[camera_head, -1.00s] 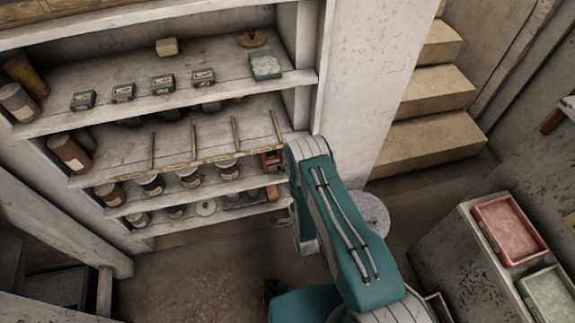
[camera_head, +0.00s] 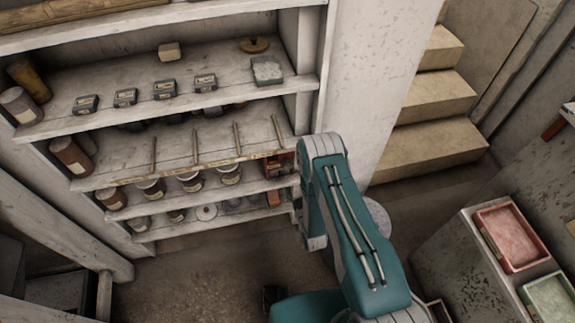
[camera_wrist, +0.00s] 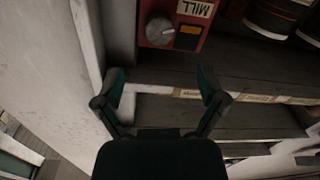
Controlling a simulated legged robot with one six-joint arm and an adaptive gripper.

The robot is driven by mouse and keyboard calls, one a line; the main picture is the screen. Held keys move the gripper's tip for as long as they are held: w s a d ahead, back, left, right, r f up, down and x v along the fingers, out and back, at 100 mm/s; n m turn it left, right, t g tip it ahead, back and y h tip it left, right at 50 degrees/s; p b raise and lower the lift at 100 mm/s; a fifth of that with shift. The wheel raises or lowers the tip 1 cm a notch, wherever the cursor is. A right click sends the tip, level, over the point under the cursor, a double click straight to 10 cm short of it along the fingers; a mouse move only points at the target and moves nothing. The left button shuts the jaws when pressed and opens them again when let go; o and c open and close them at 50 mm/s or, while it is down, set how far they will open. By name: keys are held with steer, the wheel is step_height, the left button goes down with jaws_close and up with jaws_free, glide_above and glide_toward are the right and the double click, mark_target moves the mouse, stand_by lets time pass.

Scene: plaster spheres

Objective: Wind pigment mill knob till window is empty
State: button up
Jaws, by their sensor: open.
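The red pigment mill (camera_head: 281,165) stands at the right end of a middle shelf in the head view, partly behind my arm. In the wrist view the mill (camera_wrist: 172,12) shows at the top, with a white MILL label, a round grey knob (camera_wrist: 159,31) and a small window (camera_wrist: 189,38) that looks orange. My gripper (camera_wrist: 161,76) is open and empty. Its two fingers are spread below the knob in the wrist view, apart from it. My arm hides the gripper in the head view.
Jars (camera_head: 229,174) stand on the mill's shelf, to its left in the head view. A white post (camera_head: 376,80) rises at the right of the shelves. Stone steps (camera_head: 440,100) and a cabinet with a red tray (camera_head: 510,236) lie further right. The floor (camera_head: 215,275) before the shelves is mostly clear.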

mark_target(288, 168)
steer(key=x, duration=1)
steer(key=c, duration=1.1)
